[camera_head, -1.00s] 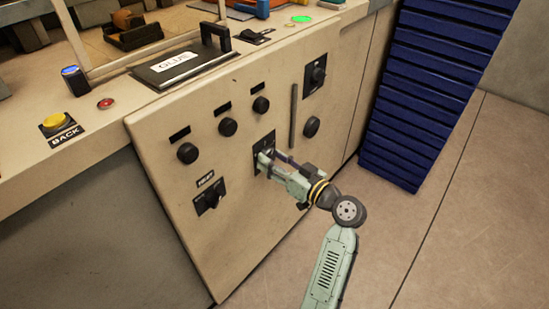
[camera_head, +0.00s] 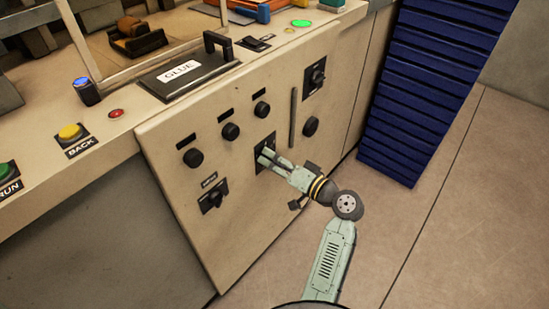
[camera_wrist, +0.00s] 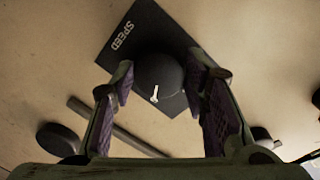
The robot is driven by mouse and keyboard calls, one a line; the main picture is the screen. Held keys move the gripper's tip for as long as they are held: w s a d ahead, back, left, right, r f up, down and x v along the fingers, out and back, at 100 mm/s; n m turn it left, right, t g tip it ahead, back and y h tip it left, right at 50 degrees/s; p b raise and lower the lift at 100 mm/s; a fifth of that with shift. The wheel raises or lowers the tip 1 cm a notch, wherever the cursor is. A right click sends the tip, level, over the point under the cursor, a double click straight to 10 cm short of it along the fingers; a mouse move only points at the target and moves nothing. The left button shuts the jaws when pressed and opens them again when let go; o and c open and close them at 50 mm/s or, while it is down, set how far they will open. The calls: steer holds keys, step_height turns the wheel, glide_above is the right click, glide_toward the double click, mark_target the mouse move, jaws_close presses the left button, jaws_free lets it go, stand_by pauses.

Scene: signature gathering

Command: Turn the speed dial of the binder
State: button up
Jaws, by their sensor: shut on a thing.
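The speed dial (camera_wrist: 165,70) is a round black knob with a white pointer mark. It sits on a black plate lettered SPEED (camera_wrist: 122,36) on the binder's beige front panel (camera_head: 225,235). The pointer is toward the bottom of the wrist view. My gripper (camera_wrist: 160,82) is shut on the dial, with one finger pad on each side of it. In the head view my gripper (camera_head: 266,154) reaches the dark speed plate (camera_head: 266,140) from the lower right, and its fingers hide the dial.
Several black knobs, one of them (camera_head: 231,132), lie above and left of my gripper. A vertical bar (camera_head: 293,117) and another knob (camera_head: 310,126) are close on its right. A lower-left switch (camera_head: 212,197) is clear of it. Blue stacked crates (camera_head: 420,110) stand at right.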

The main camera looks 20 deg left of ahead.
stand_by(0.4)
steer(key=o, duration=1.2)
steer(key=shift+c, duration=0.2)
steer(key=f+v, duration=0.1)
steer(key=v, duration=1.1)
steer(key=shift+r, duration=0.4)
